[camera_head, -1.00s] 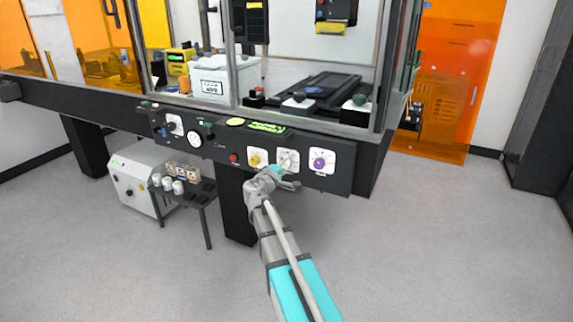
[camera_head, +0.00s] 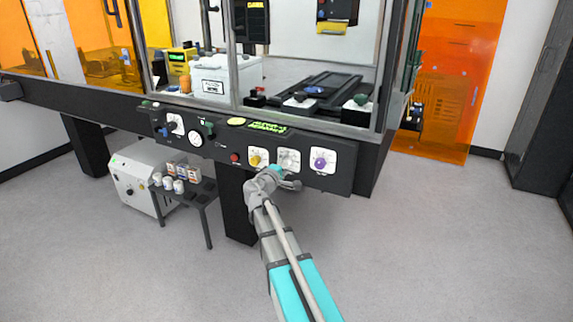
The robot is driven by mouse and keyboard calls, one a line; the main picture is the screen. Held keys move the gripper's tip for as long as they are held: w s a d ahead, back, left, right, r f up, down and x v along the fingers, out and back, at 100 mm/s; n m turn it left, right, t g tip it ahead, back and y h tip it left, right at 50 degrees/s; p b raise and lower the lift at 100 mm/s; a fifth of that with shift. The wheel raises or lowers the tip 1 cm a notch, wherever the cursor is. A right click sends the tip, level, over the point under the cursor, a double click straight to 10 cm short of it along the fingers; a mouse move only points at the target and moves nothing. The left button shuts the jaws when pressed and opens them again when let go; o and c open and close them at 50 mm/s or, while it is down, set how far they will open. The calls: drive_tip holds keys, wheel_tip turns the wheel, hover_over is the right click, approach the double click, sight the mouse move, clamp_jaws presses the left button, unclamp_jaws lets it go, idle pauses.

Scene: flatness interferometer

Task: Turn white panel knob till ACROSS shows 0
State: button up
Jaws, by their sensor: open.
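The dark control panel (camera_head: 220,151) runs along the front of the bench. The white panel knob (camera_head: 289,157) sits on a pale square plate between the yellow knob (camera_head: 257,158) and the purple knob (camera_head: 322,161). My gripper (camera_head: 284,172) is open at the lower edge of that plate, in front of the knob. It partly hides the knob, and I cannot tell whether the fingers touch it. A small green display (camera_head: 267,127) is above the knobs; its text is too small to read.
A red button (camera_head: 234,157) is left of the yellow knob. A white dial (camera_head: 195,139) and small switches are farther left. A low side table (camera_head: 200,197) with small jars and a white cabinet (camera_head: 133,187) stand below. The floor at right is clear.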

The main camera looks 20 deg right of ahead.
drive_tip(key=v, duration=0.7)
drive_tip(key=shift+s+a, duration=0.2)
idle(0.7)
drive_tip(key=s+a+f+m+g+y, duration=0.3)
drive_tip(key=s+f+m+g+y, duration=0.35)
drive_tip(key=s+f, duration=0.55)
drive_tip(key=s+a+f+g+y, duration=0.2)
drive_tip(key=s+a+f+y, duration=0.15)
drive_tip(key=a, duration=0.25)
drive_tip(key=s+a+f+g+y, duration=0.3)
drive_tip(key=s+a+y, duration=0.15)
drive_tip(key=a, duration=0.25)
wheel_tip(320, 180, up, 29)
drive_tip(key=s+p, duration=0.1)
drive_tip(key=p, duration=2.8)
drive_tip(key=shift+m, duration=0.45)
